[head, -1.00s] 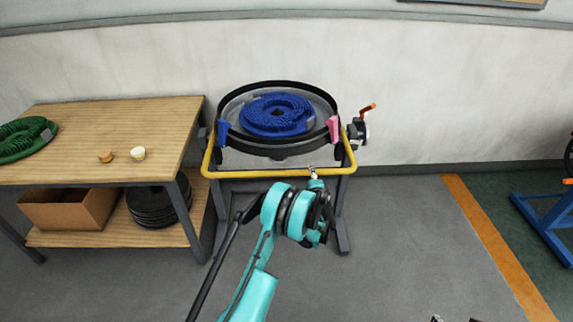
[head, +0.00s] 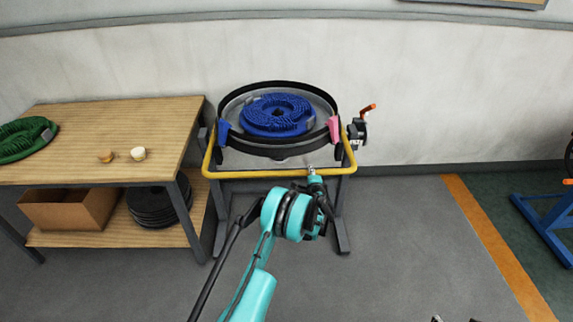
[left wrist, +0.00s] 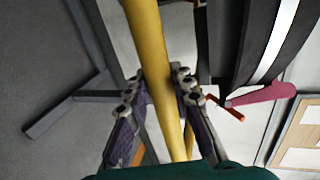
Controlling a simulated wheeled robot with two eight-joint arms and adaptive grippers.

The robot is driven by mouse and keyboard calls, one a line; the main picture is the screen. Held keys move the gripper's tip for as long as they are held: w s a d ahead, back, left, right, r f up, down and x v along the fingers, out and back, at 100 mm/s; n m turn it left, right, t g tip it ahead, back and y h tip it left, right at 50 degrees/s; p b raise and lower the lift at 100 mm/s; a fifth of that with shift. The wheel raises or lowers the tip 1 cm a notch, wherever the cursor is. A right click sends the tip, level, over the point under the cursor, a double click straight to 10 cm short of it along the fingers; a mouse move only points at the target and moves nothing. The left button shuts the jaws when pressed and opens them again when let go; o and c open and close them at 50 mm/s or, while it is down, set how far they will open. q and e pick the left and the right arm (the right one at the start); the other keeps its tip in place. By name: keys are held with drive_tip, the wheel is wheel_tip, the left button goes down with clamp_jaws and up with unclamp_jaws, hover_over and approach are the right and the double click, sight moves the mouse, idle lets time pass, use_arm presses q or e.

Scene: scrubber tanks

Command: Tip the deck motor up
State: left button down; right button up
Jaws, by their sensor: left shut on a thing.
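The deck motor unit is a round black-rimmed deck (head: 234,103) holding a blue ringed pad (head: 276,114), with blue and pink clips at its rim. It looks level on a dark stand. A yellow bar (head: 240,174) runs along its front; it also crosses the left wrist view (left wrist: 150,40). My left gripper (head: 311,170) is at the bar's right half, below the pink clip (head: 334,128). In the left wrist view its fingers (left wrist: 160,80) lie on both sides of the bar, shut on it. Small dark tips at the head view's bottom edge may be my right gripper (head: 456,319).
A box with a red-orange lever (head: 367,107) sits right of the deck. A wooden bench (head: 75,115) with a green pad (head: 22,138), a carton (head: 66,211) and dark discs (head: 155,208) stands left. A blue stand (head: 545,220) is far right. Floor between is clear.

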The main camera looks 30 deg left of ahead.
sight(310, 139)
use_arm(q)
drive_tip(key=r+p, duration=0.1)
drive_tip(key=r, duration=0.1)
drive_tip(key=w+r+p, duration=0.1)
drive_tip(key=r, duration=0.1)
drive_tip(key=r+p, duration=0.1)
drive_tip(key=r, duration=0.2)
drive_tip(key=shift+w+a, duration=0.15)
drive_tip(key=shift+a, duration=0.2)
drive_tip(key=r+p, duration=0.1)
drive_tip(key=r, duration=0.1)
drive_tip(key=w+a+r, duration=0.1)
drive_tip(key=r, duration=0.1)
drive_tip(key=w+r+p, duration=0.1)
drive_tip(key=r, duration=0.1)
drive_tip(key=shift+w+a+r+p, duration=0.2)
drive_tip(key=shift+w+a+p, duration=0.05)
drive_tip(key=shift+p, duration=0.05)
drive_tip(key=shift+w+r, duration=0.1)
drive_tip(key=shift+r, duration=0.05)
drive_tip(key=shift+a, duration=0.1)
drive_tip(key=w+a+r+p, duration=0.2)
drive_tip(key=w+r, duration=0.1)
drive_tip(key=r, duration=0.2)
drive_tip(key=shift+w+a+r, duration=0.15)
drive_tip(key=shift+w+r, duration=0.2)
drive_tip(key=shift+w, duration=0.05)
